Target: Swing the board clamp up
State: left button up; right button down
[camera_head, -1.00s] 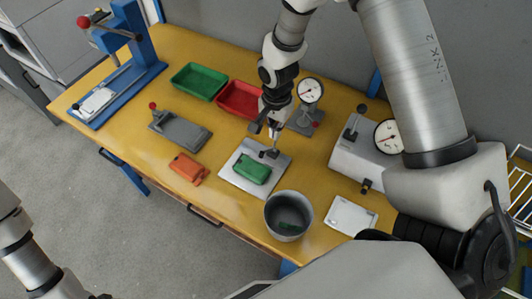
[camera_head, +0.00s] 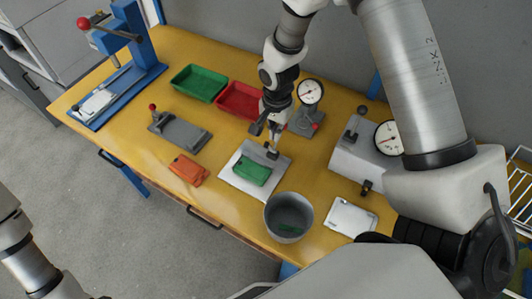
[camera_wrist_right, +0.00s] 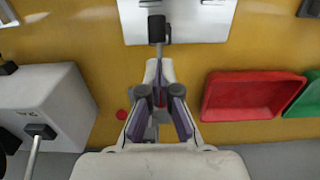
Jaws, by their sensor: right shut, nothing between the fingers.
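The board clamp (camera_head: 272,152) is a small dark-tipped lever at the back right of a pale board (camera_head: 238,184). A green part (camera_head: 252,170) lies on that board, just in front of the clamp. In the wrist view the clamp's dark end (camera_wrist_right: 157,28) lies over the board, with a thin grey bar running back toward my fingers. My right gripper (camera_head: 273,138) points down at the clamp, close to the bar; it is shut with nothing held. It also shows in the wrist view (camera_wrist_right: 158,88). Whether the fingertips touch the bar is unclear. My left gripper is out of view.
A grey bucket (camera_head: 289,201) stands in front of the board. An orange part (camera_head: 187,170) and grey fixture (camera_head: 180,133) lie left. Green (camera_head: 199,82) and red (camera_head: 236,99) trays are behind. A dial gauge (camera_head: 309,92) stands close behind the gripper.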

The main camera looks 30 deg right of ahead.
jog(key=shift+s+a, duration=0.2)
jog(key=shift+a, duration=0.15)
notch_tip(320, 180, up, 7)
jog(key=p, duration=0.5)
jog(key=shift+p, duration=0.4)
